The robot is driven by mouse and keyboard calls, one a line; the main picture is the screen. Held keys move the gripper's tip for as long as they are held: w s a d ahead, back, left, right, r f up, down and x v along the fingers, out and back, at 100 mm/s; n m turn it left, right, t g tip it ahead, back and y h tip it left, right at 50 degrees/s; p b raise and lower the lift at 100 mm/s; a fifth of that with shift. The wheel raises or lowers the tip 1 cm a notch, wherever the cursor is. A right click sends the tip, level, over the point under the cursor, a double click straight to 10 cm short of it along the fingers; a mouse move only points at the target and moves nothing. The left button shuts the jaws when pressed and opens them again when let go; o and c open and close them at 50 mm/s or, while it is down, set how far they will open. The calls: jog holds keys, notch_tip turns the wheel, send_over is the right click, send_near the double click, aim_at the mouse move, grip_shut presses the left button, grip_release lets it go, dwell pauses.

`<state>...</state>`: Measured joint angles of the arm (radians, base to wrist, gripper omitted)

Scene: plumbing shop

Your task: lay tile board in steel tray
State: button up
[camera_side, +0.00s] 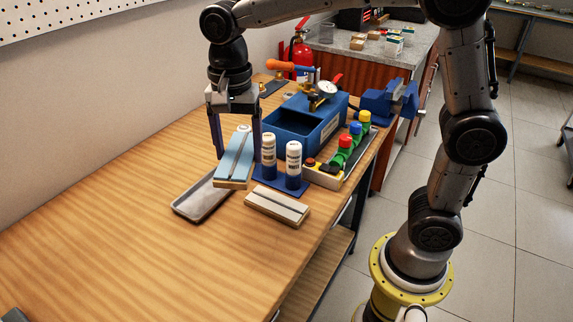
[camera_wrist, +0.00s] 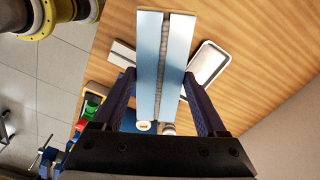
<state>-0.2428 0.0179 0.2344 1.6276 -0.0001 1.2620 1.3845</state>
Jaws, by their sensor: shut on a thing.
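The light blue tile board (camera_side: 234,168), with a dark groove along its length and a wood-coloured edge, is held between the fingers of my gripper (camera_side: 238,150). In the wrist view the board (camera_wrist: 148,60) runs lengthwise between the two fingertips (camera_wrist: 158,80). The steel tray (camera_side: 188,210) is a shallow grey tray with rounded corners on the table. The board hides part of the tray in the side view. In the wrist view the tray (camera_wrist: 222,68) shows beside the board, to its right, empty where visible. The board appears raised above the table.
A grey grooved board (camera_side: 277,206) lies in front of two white-and-blue tubes (camera_side: 293,165). A blue toolbox (camera_side: 318,125), a rack of coloured fittings (camera_side: 345,150) and a blue vise (camera_side: 388,98) stand behind. The table's left and front (camera_side: 110,230) is clear.

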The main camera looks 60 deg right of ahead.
jog(key=w+f+m, duration=0.3)
jog(key=w+m, duration=0.1)
jog(key=w, duration=0.5)
jog(key=shift+m, duration=0.5)
jog(key=shift+w+d+f, duration=0.35)
jog(key=shift+w+f, duration=0.4)
jog(key=shift+f, duration=1.4)
jog(key=shift+w+d+f, duration=0.4)
jog(key=shift+w+f, duration=0.4)
jog(key=shift+f, duration=1.4)
jog(key=shift+w+d+f, duration=0.35)
jog(key=shift+w+f, duration=0.4)
jog(key=shift+f, duration=1.4)
jog(key=o, duration=1.5)
